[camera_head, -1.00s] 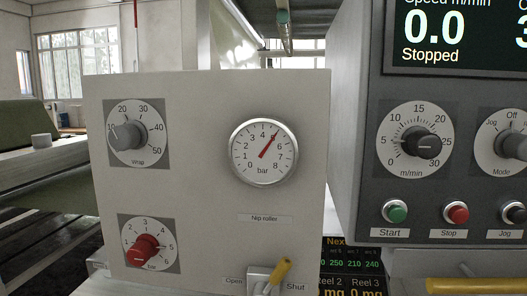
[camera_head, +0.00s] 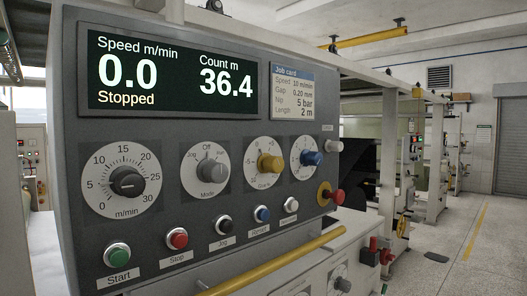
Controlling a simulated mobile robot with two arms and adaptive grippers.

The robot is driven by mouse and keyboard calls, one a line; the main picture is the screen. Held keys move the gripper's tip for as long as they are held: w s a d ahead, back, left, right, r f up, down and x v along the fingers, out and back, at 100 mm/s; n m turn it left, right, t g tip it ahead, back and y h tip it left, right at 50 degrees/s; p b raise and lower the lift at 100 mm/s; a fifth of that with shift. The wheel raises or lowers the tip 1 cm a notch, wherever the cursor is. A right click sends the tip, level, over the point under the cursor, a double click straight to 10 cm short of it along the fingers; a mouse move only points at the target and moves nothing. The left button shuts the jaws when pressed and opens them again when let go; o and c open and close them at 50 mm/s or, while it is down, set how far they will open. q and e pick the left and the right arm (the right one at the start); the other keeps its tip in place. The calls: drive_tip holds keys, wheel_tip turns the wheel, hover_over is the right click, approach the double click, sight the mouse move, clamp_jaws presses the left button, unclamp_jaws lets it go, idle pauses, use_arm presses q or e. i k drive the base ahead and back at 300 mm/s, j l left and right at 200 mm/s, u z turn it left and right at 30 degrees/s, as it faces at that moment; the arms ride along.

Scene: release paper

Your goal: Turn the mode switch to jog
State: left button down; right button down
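The mode switch (camera_head: 212,170) is a grey knob on a round white dial, in the middle of the dark control console (camera_head: 170,225). The dial has "Jog" at its upper left, "Off" at the top and "Mode" below. I cannot clearly tell which mark the knob points to. The black Jog button (camera_head: 224,224) sits below the dial. The display (camera_head: 160,75) reads speed 0.0, count 36.4 and "Stopped". Neither of my grippers is in view.
A black speed knob (camera_head: 127,181) is left of the mode dial. Yellow (camera_head: 268,163) and blue (camera_head: 311,158) knobs are right of it. A red knob (camera_head: 336,196) sticks out at the console's right edge. A yellow rail (camera_head: 275,262) runs below the buttons. Open floor (camera_head: 480,250) lies right.

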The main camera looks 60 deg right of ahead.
sight(209, 170)
drive_tip(key=z, duration=1.85)
drive_tip(key=k+l, duration=0.1)
